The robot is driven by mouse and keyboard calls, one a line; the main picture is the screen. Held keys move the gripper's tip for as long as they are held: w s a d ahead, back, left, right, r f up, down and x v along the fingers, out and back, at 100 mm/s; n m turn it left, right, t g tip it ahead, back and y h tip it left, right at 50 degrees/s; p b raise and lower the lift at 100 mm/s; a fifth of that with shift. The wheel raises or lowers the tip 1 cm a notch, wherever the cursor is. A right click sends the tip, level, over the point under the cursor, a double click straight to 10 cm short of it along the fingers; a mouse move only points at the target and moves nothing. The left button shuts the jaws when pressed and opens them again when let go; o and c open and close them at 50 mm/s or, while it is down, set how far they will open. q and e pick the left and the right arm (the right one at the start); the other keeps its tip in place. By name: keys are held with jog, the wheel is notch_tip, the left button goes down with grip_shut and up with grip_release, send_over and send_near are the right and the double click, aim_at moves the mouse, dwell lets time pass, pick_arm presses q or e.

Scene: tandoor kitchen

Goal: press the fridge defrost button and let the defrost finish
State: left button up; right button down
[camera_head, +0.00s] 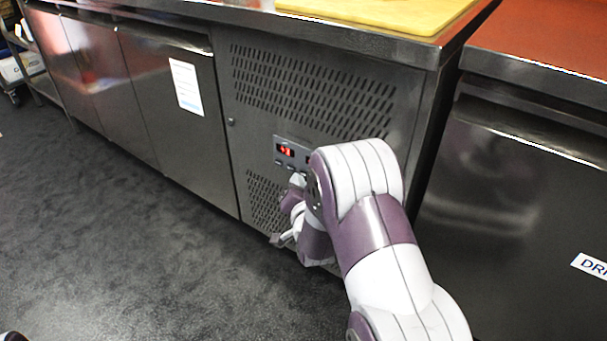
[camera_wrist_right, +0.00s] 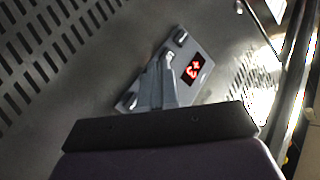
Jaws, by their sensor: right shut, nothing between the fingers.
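The fridge (camera_head: 225,130) is a steel under-counter unit. Its small grey control panel (camera_head: 279,144) sits between two vent grilles and has a lit red display (camera_head: 285,150). The display also shows in the right wrist view (camera_wrist_right: 193,68) and seems to read +3. Dark buttons (camera_wrist_right: 180,37) lie along the panel's edge beside the display. My right gripper (camera_wrist_right: 168,60) is shut and empty, its tips over the button row. I cannot tell whether they touch a button. In the head view the right gripper (camera_head: 298,180) is partly hidden by my arm, which also covers the panel's right part.
A steel worktop with a yellow board (camera_head: 390,12) overhangs the fridge front. A second dark steel unit (camera_head: 520,210) with a red-brown top stands at the right. A paper notice (camera_head: 187,87) is on a fridge door. The grey floor (camera_head: 120,230) at left is clear.

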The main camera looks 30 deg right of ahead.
jog(key=shift+w+d, duration=0.15)
jog(key=shift+d, duration=0.2)
dwell(0.6)
jog(key=shift+s+a, duration=0.3)
jog(key=shift+a, duration=0.45)
jog(key=shift+s+a+p, duration=0.15)
jog(key=shift+s+a, duration=0.2)
jog(key=shift+a, duration=0.45)
jog(key=shift+s+a+p, duration=0.15)
jog(key=shift+s+a, duration=0.15)
jog(key=shift+a, duration=0.45)
jog(key=shift+s+a+p, duration=0.15)
jog(key=shift+s+a, duration=0.2)
jog(key=shift+a, duration=0.45)
